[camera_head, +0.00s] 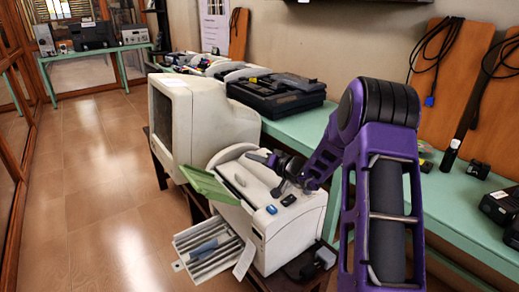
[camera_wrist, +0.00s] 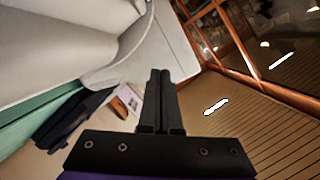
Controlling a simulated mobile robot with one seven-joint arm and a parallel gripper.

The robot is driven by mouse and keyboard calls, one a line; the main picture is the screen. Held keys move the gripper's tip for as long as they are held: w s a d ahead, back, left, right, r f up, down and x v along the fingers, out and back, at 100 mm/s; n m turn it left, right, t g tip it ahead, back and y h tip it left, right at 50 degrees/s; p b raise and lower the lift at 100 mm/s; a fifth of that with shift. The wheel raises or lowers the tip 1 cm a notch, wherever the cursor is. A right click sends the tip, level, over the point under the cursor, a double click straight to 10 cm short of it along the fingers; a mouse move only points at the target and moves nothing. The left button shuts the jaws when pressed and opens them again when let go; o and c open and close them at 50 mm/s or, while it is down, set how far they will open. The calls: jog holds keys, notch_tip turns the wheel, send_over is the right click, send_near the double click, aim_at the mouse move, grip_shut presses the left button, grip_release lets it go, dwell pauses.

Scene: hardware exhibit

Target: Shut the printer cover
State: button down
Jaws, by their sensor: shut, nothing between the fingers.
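The printer (camera_head: 285,222) is a pale, boxy machine on a low dark stand in the head view. A translucent green flap (camera_head: 208,184), which looks like its cover, is tilted open and sticks out from its left front side. A ribbed tray (camera_head: 208,250) extends below it. My gripper (camera_head: 254,157) is over the top of the printer, to the right of the green flap and apart from it. In the wrist view my gripper (camera_wrist: 160,75) has its two dark fingers together, with nothing between them. The flap cannot be made out in the wrist view.
A bulky old monitor (camera_head: 196,118) stands just behind the printer. A green table (camera_head: 300,125) with a black case (camera_head: 275,93) and other devices runs along the wall at right. The tiled floor (camera_head: 105,185) at left is clear.

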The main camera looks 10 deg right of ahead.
jog(key=shift+s+a+f, duration=0.15)
jog(key=shift+a+f, duration=0.25)
jog(key=shift+f, duration=0.15)
jog(key=shift+s+a+f, duration=0.15)
jog(key=shift+a+f, duration=0.2)
jog(key=shift+f, duration=0.2)
